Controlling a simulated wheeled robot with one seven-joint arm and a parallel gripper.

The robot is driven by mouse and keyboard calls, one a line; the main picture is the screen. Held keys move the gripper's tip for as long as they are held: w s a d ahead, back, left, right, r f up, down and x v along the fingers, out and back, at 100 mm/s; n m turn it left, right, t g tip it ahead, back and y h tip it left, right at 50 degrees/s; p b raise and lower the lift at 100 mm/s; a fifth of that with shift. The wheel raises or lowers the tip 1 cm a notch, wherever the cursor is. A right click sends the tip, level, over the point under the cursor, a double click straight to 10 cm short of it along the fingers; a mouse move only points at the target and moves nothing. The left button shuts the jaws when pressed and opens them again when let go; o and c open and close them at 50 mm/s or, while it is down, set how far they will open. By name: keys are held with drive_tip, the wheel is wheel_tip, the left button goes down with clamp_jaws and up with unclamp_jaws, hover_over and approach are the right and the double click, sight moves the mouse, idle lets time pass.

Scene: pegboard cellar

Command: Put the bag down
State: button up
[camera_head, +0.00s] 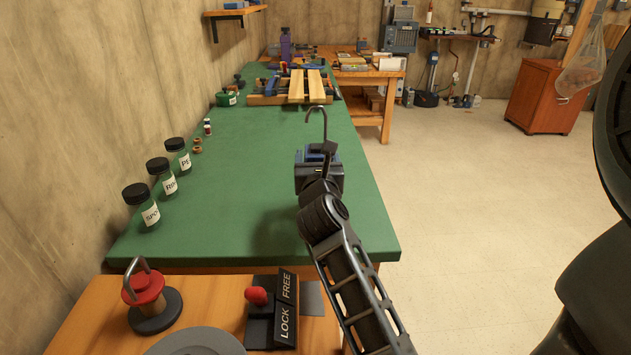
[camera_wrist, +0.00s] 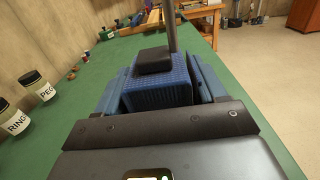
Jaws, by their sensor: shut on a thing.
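A clear, see-through bag (camera_head: 582,72) hangs in the air at the upper right, beside a slanted wooden post, well away from my gripper. My gripper (camera_head: 318,160) is over the green-topped bench (camera_head: 255,195). It is shut on a hook tool (camera_head: 324,122), a thin grey rod with a bent top that stands upright from the jaws. In the wrist view the tool's black block (camera_wrist: 155,60) sits among the blue ribbed jaw pads (camera_wrist: 158,95), with the rod rising out of the picture. The tool's lower end is hidden.
Several black-lidded jars (camera_head: 141,206) line the bench's left side. A LOCK/FREE panel (camera_head: 285,315) with a red knob and a red hooked piece (camera_head: 147,292) stand in front. A clamp with wooden strips (camera_head: 300,88) lies farther back. The floor (camera_head: 470,200) at right is clear.

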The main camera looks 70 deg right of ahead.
drive_tip(key=shift+w+a+f+b, duration=0.15)
drive_tip(key=shift+f+b, duration=0.55)
drive_tip(key=shift+f, duration=1.3)
drive_tip(key=shift+f, duration=0.15)
drive_tip(key=o, duration=1.3)
drive_tip(key=b+v, duration=0.1)
drive_tip(key=v, duration=1.1)
